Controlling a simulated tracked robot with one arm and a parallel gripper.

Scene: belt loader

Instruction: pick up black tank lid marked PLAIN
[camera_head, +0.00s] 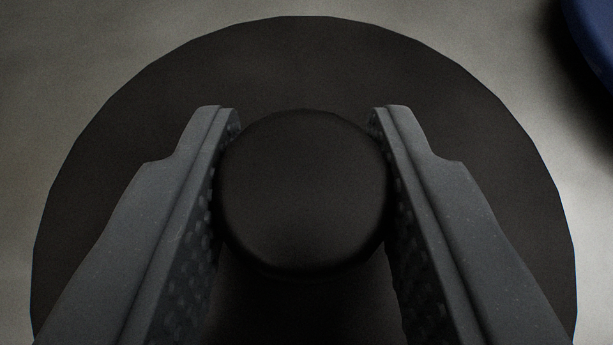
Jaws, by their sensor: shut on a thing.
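A round black lid (310,60) fills most of the view from the head camera. A raised round black knob (303,190) stands at its middle. My gripper (305,125) is shut on the knob, with one finger against its left side and one against its right. No marking shows on the part of the lid in view, so I cannot read whether it says PLAIN. The lid's near edge is out of the frame. I cannot tell whether the lid rests on the surface or is held above it.
A grey surface (80,60) lies around the lid and looks clear at the left. Part of a dark blue rounded thing (592,30) shows at the top right corner, apart from the lid.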

